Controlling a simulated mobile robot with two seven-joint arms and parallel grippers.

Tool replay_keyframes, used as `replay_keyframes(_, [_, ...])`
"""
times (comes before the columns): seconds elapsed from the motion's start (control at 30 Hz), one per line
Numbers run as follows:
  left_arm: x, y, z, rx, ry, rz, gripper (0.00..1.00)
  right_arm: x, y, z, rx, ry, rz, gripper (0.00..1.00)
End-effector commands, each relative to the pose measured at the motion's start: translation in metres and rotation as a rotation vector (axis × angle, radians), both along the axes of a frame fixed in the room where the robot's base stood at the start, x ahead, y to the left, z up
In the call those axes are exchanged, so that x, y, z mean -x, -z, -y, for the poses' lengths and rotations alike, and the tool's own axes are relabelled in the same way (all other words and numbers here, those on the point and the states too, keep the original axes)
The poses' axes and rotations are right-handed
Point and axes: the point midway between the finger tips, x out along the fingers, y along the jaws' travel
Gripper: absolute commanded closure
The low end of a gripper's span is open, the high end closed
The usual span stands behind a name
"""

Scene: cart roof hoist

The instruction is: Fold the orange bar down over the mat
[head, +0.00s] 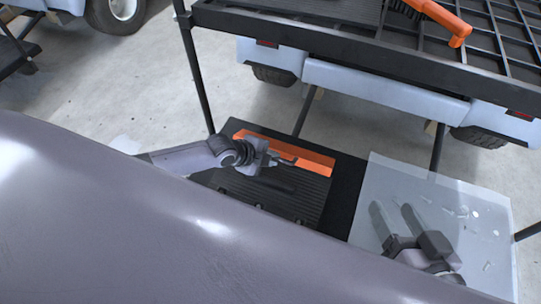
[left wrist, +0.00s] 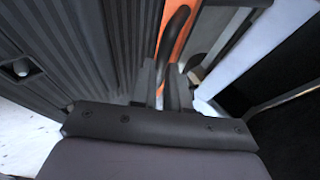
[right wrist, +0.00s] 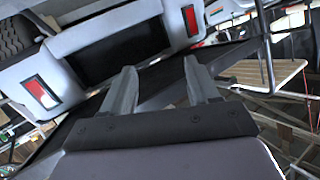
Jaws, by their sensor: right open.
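The orange bar (head: 318,163) runs along the far edge of the black ribbed mat (head: 300,203) in the head view and appears to stand up from it. The bar also shows in the left wrist view (left wrist: 181,55), with a dark curved handle (left wrist: 175,28) on its face. My left gripper (head: 290,160) is at the bar; its fingers (left wrist: 162,72) sit close together and appear shut on the handle. My right gripper (head: 393,208) is open and empty above the clear panel (head: 390,172). It also shows in the right wrist view (right wrist: 160,75).
Thin dark posts (head: 197,85) rise near the mat. An orange-handled item (head: 440,18) lies on the rack. Open concrete floor (head: 90,95) is at the left.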

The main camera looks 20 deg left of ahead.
Motion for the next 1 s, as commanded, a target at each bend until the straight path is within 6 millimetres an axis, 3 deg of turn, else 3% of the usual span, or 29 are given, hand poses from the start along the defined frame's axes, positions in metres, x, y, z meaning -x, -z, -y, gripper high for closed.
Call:
replay_keyframes(0.03, [0.002,0.002,0.0,-0.002,0.0,-0.006,0.69,0.0,0.0,0.0,0.0,0.0,0.0,0.4])
replay_keyframes(0.07, [0.002,0.002,0.0,-0.002,0.0,-0.006,0.6,0.0,0.0,0.0,0.0,0.0,0.0,0.4])
replay_keyframes(0.37, [0.001,0.0,0.0,0.0,0.001,-0.002,0.6,0.0,-0.001,0.0,0.0,0.0,0.001,0.4])
replay_keyframes(0.63, [0.018,-0.025,-0.012,-0.003,0.0,-0.002,0.6,-0.002,-0.006,-0.009,-0.053,-0.016,-0.073,0.4])
replay_keyframes(1.0, [0.042,-0.05,-0.027,-0.001,0.0,-0.004,0.6,0.002,-0.007,0.003,0.027,0.014,-0.081,0.4])
